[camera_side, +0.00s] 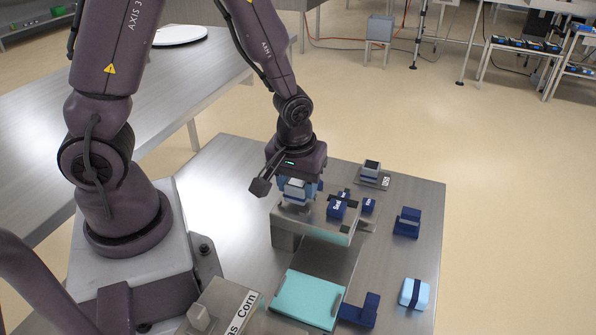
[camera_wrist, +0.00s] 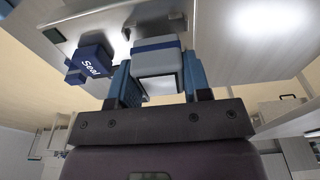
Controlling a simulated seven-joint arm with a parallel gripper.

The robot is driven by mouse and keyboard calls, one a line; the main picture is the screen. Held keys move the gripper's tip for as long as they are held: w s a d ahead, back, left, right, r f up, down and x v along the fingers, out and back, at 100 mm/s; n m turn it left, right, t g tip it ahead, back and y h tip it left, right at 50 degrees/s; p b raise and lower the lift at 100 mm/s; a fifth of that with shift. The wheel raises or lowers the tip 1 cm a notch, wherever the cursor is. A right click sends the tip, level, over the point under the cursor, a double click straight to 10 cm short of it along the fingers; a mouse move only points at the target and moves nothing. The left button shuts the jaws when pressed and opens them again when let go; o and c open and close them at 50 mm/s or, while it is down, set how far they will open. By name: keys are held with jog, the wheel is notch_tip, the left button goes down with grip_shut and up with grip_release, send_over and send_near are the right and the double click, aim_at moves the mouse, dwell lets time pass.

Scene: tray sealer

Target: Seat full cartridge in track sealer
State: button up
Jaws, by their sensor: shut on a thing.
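A pale grey cartridge with a blue band (camera_wrist: 157,62) sits between the two blue fingers of my gripper (camera_wrist: 160,78) in the wrist view. In the side view my gripper (camera_side: 299,186) points down and is shut on this cartridge (camera_side: 296,194), at the left end of the metal sealer (camera_side: 322,226). The cartridge is low over or against the sealer's top; I cannot tell whether it touches or is seated. The track under it is hidden. A dark blue block marked "Seal" (camera_side: 337,208) stands on the sealer just right of it and also shows in the wrist view (camera_wrist: 91,64).
A smaller blue block (camera_side: 369,205) is on the sealer's right. Behind stands a grey unit (camera_side: 371,169) on a labelled plate. A blue holder (camera_side: 407,223), a light blue cartridge-like block (camera_side: 413,294), a teal tray (camera_side: 307,299) and another blue holder (camera_side: 359,311) lie around.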

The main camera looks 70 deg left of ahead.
jog(key=shift+f, duration=0.35)
jog(key=shift+f, duration=0.2)
dwell(0.4)
jog(key=o, duration=1.1)
jog(key=shift+c, duration=0.2)
jog(key=shift+r, duration=4.05)
